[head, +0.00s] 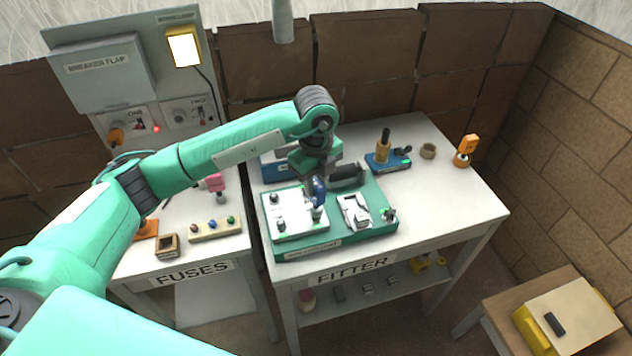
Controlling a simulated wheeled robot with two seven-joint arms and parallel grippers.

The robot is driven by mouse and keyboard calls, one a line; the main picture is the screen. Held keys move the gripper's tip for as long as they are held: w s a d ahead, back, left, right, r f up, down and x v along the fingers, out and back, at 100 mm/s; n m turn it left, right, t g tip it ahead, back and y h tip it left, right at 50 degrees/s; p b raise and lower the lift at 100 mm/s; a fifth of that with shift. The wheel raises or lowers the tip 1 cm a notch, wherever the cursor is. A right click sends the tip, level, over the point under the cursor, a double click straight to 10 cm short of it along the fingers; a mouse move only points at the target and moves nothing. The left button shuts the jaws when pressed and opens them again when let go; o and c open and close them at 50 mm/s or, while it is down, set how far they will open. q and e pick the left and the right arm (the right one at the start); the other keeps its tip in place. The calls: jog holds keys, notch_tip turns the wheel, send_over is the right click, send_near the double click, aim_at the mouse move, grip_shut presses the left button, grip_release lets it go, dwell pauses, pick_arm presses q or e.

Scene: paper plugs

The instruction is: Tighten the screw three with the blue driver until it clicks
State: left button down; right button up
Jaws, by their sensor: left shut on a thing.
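My left gripper (316,176) is above the green fixture (340,232) on the table labelled FITTER. It is shut on the blue driver (319,191), which points down toward the right side of the white plate (297,231). The plate carries dark screw heads, one (274,198) at its back left and one (281,224) at its front left. The driver's tip is near the plate's right edge; I cannot tell if it touches a screw there. Which screw is number three cannot be read. My right gripper is not in view.
A blue stand (388,163) with a yellow-handled tool, a small ring (428,151) and an orange device (466,150) are farther back. The FUSES table is at left. The FITTER table's right side is clear.

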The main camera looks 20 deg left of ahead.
pick_arm(q)
jog(key=shift+r+p, duration=1.35)
jog(key=shift+r, duration=1.2)
dwell(1.1)
